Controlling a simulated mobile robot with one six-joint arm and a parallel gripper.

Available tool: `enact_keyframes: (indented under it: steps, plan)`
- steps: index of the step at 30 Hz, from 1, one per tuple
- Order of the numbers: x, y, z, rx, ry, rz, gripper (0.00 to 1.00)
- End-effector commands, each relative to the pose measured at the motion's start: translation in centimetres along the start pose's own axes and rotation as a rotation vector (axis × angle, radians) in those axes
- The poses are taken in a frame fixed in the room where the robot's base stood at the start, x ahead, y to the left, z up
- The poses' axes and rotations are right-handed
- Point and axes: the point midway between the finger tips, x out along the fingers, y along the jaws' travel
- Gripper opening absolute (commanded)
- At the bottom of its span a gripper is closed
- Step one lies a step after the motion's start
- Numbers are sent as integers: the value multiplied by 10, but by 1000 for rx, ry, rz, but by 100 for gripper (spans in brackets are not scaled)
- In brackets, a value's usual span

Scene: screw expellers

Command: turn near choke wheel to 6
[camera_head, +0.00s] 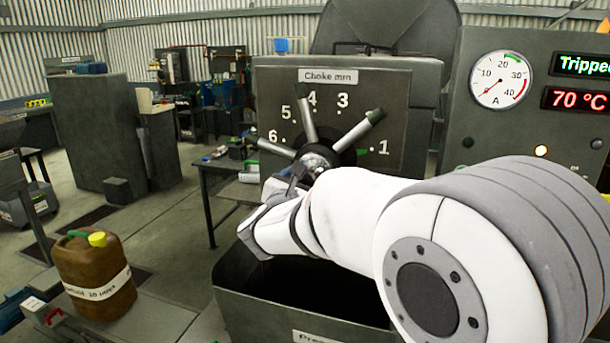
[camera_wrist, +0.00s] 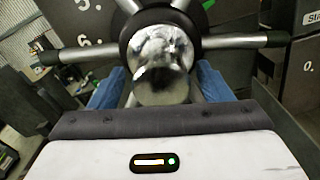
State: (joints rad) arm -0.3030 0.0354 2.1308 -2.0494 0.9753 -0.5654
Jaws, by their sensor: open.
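The choke wheel (camera_head: 355,133) has silver spokes with dark grips and a black hub, on a dark panel marked "Choke mm" (camera_head: 328,76). The numbers 6, 5, 4, 3 and 1 show around it; 2 is not visible. A small green mark (camera_head: 362,152) shows between hub and 1. My gripper (camera_head: 290,178) is at the wheel's lower left, partly hidden by my arm. In the wrist view, its blue fingers (camera_wrist: 160,88) are apart, one each side of the silver hub end (camera_wrist: 162,70). I cannot tell whether they touch the wheel.
An open dark bin (camera_head: 250,300) stands below the panel. A gauge panel (camera_head: 470,125) with "Tripped" and "70 °C" displays is at right. A brown jerrycan (camera_head: 92,285) stands at the lower left. Open floor (camera_head: 165,225) lies to the left.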

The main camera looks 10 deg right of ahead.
Motion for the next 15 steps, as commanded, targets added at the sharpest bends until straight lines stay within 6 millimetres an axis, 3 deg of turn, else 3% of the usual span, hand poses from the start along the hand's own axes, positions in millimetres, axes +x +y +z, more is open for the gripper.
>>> enact_keyframes:
  steps: [6, 15]
  plan:
    - [19, 0, 0, 0, 0, -1, 72]
    - [20, 0, 0, 2, 1, 1, 70]
